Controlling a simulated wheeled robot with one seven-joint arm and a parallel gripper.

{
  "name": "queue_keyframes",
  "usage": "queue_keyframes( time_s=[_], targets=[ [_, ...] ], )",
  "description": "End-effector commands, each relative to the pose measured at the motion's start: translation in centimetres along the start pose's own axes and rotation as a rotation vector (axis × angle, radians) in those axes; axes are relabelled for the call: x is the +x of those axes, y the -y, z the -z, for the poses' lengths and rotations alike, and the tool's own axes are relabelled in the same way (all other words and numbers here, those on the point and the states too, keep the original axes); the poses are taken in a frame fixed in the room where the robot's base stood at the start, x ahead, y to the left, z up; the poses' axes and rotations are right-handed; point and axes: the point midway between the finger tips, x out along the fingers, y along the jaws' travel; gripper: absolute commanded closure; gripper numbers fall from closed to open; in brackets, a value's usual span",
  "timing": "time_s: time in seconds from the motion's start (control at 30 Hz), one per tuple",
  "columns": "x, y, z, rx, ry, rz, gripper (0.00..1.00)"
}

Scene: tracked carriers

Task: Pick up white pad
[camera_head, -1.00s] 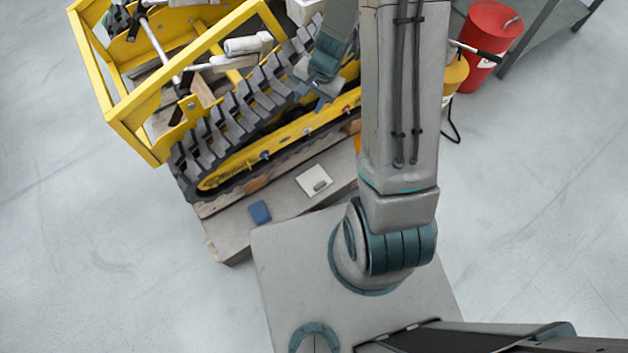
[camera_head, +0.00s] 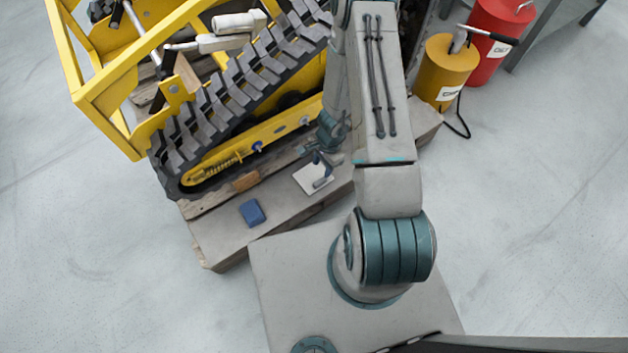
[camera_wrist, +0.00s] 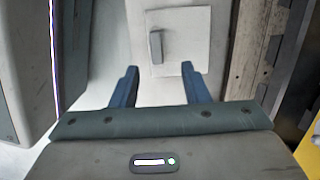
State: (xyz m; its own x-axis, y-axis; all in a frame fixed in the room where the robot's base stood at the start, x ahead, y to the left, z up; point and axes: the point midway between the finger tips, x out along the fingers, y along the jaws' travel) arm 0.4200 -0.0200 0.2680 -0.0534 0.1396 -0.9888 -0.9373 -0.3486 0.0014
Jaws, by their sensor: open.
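The white pad (camera_head: 309,180) is a flat, pale square with a small grey block or handle on it. It lies on the grey ledge (camera_head: 225,238) beside the tracked carrier.
A blue block (camera_head: 252,212) lies on the ledge, left of the pad. The yellow carrier (camera_head: 105,85) with its dark track (camera_head: 225,100) stands close behind. Yellow (camera_head: 447,65) and red (camera_head: 497,35) canisters stand at right. The floor at left is clear.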

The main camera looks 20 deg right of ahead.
Motion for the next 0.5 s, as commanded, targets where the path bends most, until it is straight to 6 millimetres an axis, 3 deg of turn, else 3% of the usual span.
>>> queue_keyframes(
  time_s=[0.03,0.1,0.33,0.5],
  targets=[
    [1.4,0.0,0.1,0.002,0.001,0.0,0.58],
    [2.2,0.0,0.1,0.001,0.001,0.0,0.58],
    [3.5,-0.1,0.0,0.001,0.001,0.0,0.58],
    [5.7,-0.5,0.1,0.003,0.001,0.001,0.58]
  ],
)
